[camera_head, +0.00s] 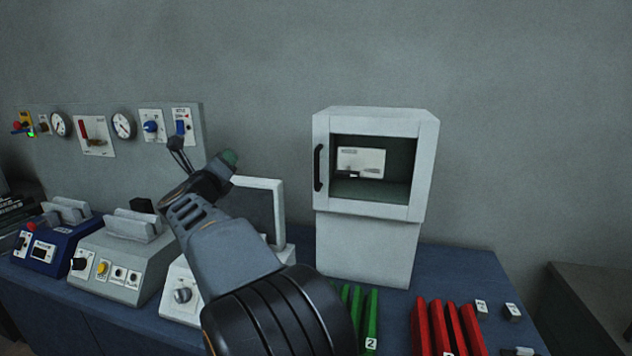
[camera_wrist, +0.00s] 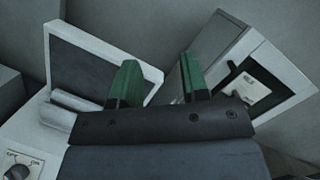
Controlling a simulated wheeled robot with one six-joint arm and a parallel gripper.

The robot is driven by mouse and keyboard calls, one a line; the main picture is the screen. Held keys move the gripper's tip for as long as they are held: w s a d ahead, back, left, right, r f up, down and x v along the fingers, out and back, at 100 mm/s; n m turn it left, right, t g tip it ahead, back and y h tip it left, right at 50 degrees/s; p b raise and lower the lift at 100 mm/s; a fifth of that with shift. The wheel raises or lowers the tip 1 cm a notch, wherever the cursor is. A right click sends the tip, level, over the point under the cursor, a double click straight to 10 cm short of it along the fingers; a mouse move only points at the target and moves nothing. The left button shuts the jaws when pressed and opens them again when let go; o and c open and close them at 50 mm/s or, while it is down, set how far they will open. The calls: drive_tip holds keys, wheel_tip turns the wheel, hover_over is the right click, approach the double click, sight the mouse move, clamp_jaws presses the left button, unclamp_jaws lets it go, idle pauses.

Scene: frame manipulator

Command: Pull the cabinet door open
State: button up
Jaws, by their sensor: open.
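The white cabinet (camera_head: 365,252) stands at the right of the bench in the head view. Its framed door (camera_head: 425,172) looks shut and has a dark window with a pale labelled box inside. A black vertical handle (camera_head: 318,167) is on the door's left side. In the wrist view the cabinet door (camera_wrist: 290,78) appears tilted at the upper right, with its handle (camera_wrist: 232,66) at the near edge. My gripper (camera_wrist: 158,82) is open with nothing between its green fingers. In the head view my gripper (camera_head: 228,158) is left of the cabinet, apart from the handle.
A white device with a dark screen (camera_head: 262,208) stands behind my arm, left of the cabinet. Green bars (camera_head: 370,318) and red bars (camera_head: 445,328) lie at the front. A gauge panel (camera_head: 100,140) and control boxes (camera_head: 115,262) are at the left.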

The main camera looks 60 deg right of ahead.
drive_tip(key=s+d+f+m+g+h, duration=0.25)
drive_tip(key=s+d+m+g, duration=0.3)
drive_tip(key=m+g, duration=0.35)
drive_tip(key=m+g+y+b, duration=0.1)
drive_tip(key=m+g+y, duration=0.2)
drive_tip(key=m+g, duration=0.35)
approach(315, 171)
drive_tip(key=shift+m+t+h, duration=0.25)
drive_tip(key=shift+m+t, duration=0.4)
drive_tip(key=p+x, duration=0.1)
drive_tip(key=x, duration=0.2)
drive_tip(key=p+x, duration=0.1)
drive_tip(key=x, duration=0.3)
drive_tip(key=p+x, duration=0.2)
drive_tip(key=x, duration=0.2)
drive_tip(key=shift+s+a, duration=0.1)
drive_tip(key=shift+s, duration=0.2)
clamp_jaws()
